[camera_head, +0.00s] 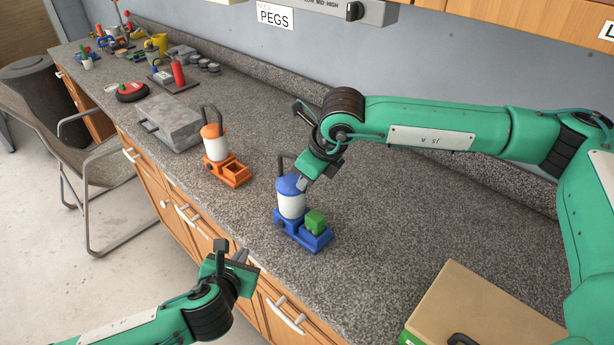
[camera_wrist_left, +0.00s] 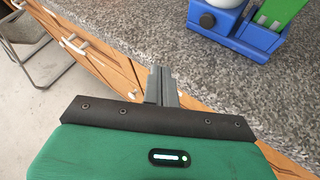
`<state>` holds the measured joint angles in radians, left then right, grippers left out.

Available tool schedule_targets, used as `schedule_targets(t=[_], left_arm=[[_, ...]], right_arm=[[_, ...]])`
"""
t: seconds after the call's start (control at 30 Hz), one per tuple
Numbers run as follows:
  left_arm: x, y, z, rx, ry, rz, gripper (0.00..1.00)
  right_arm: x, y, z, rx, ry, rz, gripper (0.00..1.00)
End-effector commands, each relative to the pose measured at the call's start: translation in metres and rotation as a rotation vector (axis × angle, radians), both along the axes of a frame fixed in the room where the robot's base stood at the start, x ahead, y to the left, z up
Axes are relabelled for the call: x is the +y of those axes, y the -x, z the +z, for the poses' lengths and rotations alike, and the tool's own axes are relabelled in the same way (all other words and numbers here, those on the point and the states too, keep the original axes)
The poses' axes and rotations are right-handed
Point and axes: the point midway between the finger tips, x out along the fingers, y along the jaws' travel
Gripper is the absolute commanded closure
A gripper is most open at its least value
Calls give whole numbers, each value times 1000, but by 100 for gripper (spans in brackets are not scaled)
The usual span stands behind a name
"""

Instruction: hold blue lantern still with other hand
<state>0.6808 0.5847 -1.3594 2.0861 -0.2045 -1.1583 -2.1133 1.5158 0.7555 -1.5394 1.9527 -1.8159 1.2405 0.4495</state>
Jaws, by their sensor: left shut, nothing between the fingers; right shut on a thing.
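The blue lantern (camera_head: 291,204) stands upright on the grey counter, with a white body, blue cap, dark handle and blue base. A green block (camera_head: 315,221) sits in the base's front part. My right gripper (camera_head: 302,184) is shut on the lantern at its cap, from the upper right; its fingertips are partly hidden. My left gripper (camera_head: 232,252) is shut and empty at the counter's front edge, apart from the lantern. In the left wrist view the shut fingers (camera_wrist_left: 161,85) point towards the counter, and the lantern's base (camera_wrist_left: 252,38) shows at the upper right.
An orange lantern (camera_head: 215,144) stands to the left of the blue one, with a grey metal box (camera_head: 170,122) beyond it. A cardboard-coloured box (camera_head: 480,312) sits at the front right. Drawer handles (camera_head: 285,315) jut out below the counter edge. Counter between the lanterns is clear.

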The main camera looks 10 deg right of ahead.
Motion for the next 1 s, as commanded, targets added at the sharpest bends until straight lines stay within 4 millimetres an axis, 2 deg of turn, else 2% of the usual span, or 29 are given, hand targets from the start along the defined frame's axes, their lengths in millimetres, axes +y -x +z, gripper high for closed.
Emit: schedule_targets(t=[0.17, 0.7, 1.0], left_arm=[[-8, -5, 0, -4, -15, -5, 100], [-65, -43, 0, -4, -13, -5, 100], [-73, -48, 0, -3, -13, -5, 100]], right_arm=[[0, 0, 0, 0, 1, 0, 100], [-1, 0, 0, -1, 2, 0, 100], [-1, 0, 0, 0, 2, 0, 100]])
